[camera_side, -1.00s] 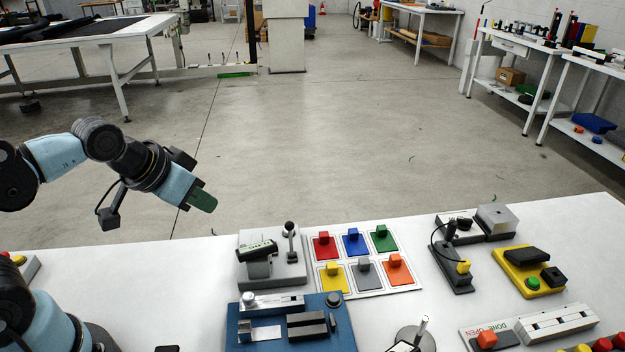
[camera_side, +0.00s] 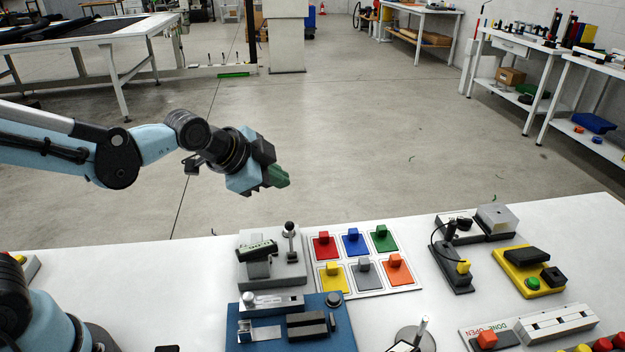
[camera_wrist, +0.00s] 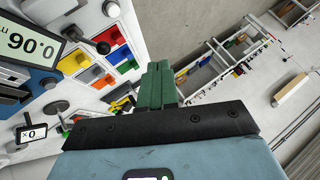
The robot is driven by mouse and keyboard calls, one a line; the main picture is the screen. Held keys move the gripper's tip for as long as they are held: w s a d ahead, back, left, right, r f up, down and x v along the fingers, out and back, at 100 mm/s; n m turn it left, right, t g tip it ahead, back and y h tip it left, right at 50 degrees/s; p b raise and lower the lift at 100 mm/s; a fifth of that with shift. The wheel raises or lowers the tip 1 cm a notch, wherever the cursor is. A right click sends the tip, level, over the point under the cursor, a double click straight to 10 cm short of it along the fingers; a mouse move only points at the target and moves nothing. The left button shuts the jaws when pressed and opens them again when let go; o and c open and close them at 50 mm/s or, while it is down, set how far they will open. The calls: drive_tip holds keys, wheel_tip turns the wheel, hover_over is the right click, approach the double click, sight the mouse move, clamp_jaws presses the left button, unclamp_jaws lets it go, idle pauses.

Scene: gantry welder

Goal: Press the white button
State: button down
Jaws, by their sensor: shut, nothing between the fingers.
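My gripper (camera_side: 277,177) has green fingers held shut and empty, high above the back edge of the white table (camera_side: 180,285), apart from everything on it. In the wrist view the shut fingers (camera_wrist: 157,86) point up the picture. A pale round knob (camera_side: 250,297) sits at the left of the blue fixture (camera_side: 290,335); it looks the most like a white button, but I cannot tell for sure. A dark round knob (camera_side: 334,298) is at the fixture's right corner. In the wrist view the blue fixture (camera_wrist: 38,82) is partly cut off at the left.
A grey stand with a display (camera_side: 258,249) and a ball-topped lever (camera_side: 290,228) stands behind the fixture. Coloured blocks on matching plates (camera_side: 365,270) lie to the right. A yellow box with a green button (camera_side: 532,283) is farther right. Air around my gripper is clear.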

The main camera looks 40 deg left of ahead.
drive_tip(key=shift+w+d+f+m, duration=0.15)
drive_tip(key=shift+w+d+m, duration=0.15)
drive_tip(key=shift+w+m, duration=0.2)
drive_tip(key=shift+f, duration=0.1)
hover_over(286, 235)
drive_tip(key=shift+f, duration=4.3)
drive_tip(key=shift+f, duration=0.1)
drive_tip(key=shift+f, duration=0.35)
